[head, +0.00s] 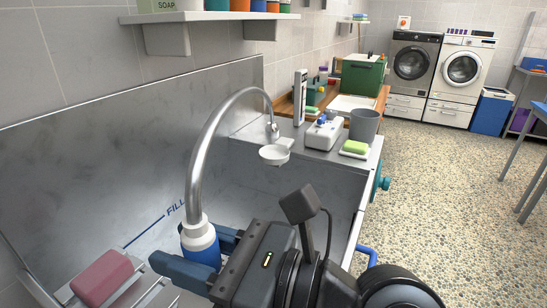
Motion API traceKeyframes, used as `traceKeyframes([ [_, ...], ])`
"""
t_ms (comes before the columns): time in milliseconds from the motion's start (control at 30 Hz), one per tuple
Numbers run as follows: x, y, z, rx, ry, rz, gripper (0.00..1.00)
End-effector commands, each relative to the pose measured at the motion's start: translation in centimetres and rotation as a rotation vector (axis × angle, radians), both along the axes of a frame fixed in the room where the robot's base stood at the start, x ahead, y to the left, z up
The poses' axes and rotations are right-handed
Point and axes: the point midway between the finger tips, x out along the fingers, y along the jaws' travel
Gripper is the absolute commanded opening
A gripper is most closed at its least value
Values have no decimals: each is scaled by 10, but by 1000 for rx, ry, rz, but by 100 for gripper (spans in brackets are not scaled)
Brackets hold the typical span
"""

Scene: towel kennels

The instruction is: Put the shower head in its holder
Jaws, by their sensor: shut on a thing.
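My gripper (196,252) is at the lower left-centre of the head view, over the metal tub. It is shut on a blue piece with a white collar (199,240), which I take to be the shower head. It stands roughly upright between the dark blue fingers, its lower end hidden. A silver curved tube (196,150) rises from the collar and arcs over to the right. Its far end comes down at a metal fitting beside a pale round cup (273,155) on the tub's far edge, apparently the holder. I cannot tell whether fitting and cup touch.
Beyond the tub, the ledge holds a white device (323,134), a grey cup (364,124) and green soap (355,147). A shelf (210,17) hangs above. Floor at right is open.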

Motion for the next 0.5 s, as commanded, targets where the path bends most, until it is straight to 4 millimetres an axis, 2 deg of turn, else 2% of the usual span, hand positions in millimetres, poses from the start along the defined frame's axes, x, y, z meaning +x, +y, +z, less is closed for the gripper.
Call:
traceKeyframes([
  [100,0,0,14,1,0,0,0],
  [500,0,0,48,1,0,-1,0],
])
